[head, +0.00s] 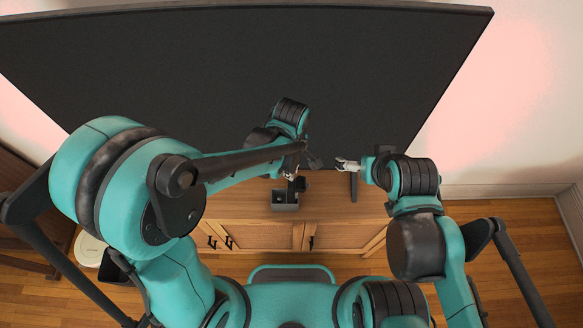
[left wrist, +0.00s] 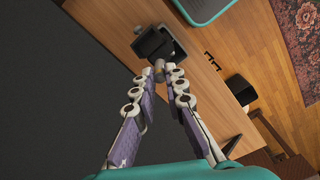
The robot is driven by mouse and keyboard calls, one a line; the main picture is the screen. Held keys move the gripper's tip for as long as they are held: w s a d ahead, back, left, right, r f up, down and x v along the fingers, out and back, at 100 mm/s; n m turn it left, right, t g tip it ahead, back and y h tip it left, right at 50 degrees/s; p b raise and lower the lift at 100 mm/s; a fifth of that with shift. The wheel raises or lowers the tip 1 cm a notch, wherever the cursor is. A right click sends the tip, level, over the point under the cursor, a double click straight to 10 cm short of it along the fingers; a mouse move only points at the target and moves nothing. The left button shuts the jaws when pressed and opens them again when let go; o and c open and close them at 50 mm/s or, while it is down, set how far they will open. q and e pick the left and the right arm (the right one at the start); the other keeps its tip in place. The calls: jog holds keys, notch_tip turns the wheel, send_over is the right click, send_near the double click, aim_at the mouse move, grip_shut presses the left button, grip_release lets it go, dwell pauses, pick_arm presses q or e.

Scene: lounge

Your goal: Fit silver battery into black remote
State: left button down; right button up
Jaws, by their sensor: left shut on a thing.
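A black box-like thing with an open, hollow top, likely the remote (head: 285,207), stands on the wooden cabinet in the head view. It also shows at the top of the left wrist view (left wrist: 151,43). My left gripper (head: 293,179) is just above it. In the left wrist view my left gripper (left wrist: 161,76) is shut on a small silver-grey thing, likely the battery (left wrist: 159,66), beside the black box's near edge. Whether they touch is unclear. My right gripper (head: 341,164) is to the right, apart from the box, its fingers looking parted and empty.
A large dark screen (head: 200,75) rises right behind the grippers. Its stand leg (head: 353,187) is on the wooden cabinet (head: 245,205), right of the box. The cabinet top between them is clear. A dark bin-like object (left wrist: 241,87) shows on the floor.

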pick_arm(q)
jog(key=shift+f+b, duration=0.95)
jog(key=shift+f, duration=0.6)
jog(key=shift+r, duration=0.1)
jog(key=shift+f+b, duration=0.2)
jog(key=shift+b, duration=0.1)
jog(key=shift+f+b, duration=1.8)
jog(key=shift+b, duration=0.05)
jog(key=c, duration=1.5)
grip_release()
